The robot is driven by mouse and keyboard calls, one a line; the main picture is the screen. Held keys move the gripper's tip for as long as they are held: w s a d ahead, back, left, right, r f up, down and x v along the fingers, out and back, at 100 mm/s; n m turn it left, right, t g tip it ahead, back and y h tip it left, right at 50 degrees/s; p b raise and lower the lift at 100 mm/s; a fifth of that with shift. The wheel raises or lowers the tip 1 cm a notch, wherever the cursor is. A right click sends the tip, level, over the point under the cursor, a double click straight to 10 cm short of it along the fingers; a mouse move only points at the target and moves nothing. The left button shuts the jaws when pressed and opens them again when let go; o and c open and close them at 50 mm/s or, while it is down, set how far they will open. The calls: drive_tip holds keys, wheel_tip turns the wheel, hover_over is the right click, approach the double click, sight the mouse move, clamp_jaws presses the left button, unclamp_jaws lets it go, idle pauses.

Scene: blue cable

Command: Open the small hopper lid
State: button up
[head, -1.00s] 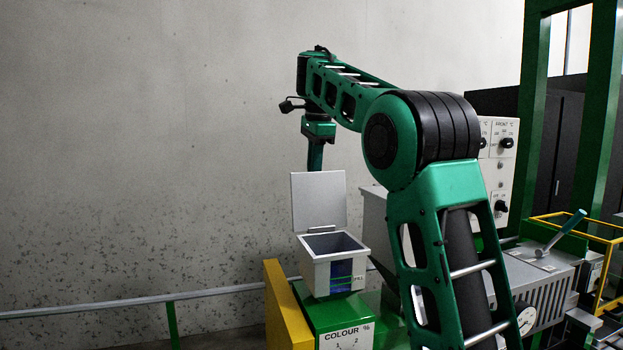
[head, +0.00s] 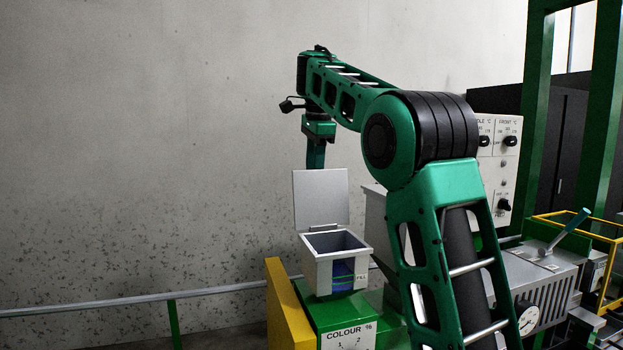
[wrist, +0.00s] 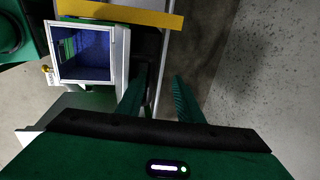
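The small hopper (head: 318,272) is a grey box with a blue window on its front. Its square lid (head: 321,198) stands upright at the back edge, and the box is open at the top. The wrist view looks down into the open hopper (wrist: 122,45) and its blue inside. My gripper (wrist: 160,78) points down beside the hopper, its two green fingers apart with nothing between them. In the head view the fingers are behind the raised lid, so their tips are hidden. I cannot tell whether a finger touches the lid.
A green base with a colour dial (head: 348,338) carries the hopper. A yellow panel (head: 288,305) stands at its left, and a grey rail (head: 215,292) runs along the wall. A machine with a control panel (head: 497,170) stands at the right. The left side above the rail is clear.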

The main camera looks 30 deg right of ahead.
drive_tip(key=shift+s+r, duration=0.1)
drive_tip(key=shift+r, duration=0.05)
wheel_tip(320, 180, up, 10)
drive_tip(key=s, duration=0.2)
drive_tip(key=shift+r, duration=0.25)
idle(0.4)
drive_tip(key=shift+a, duration=0.1)
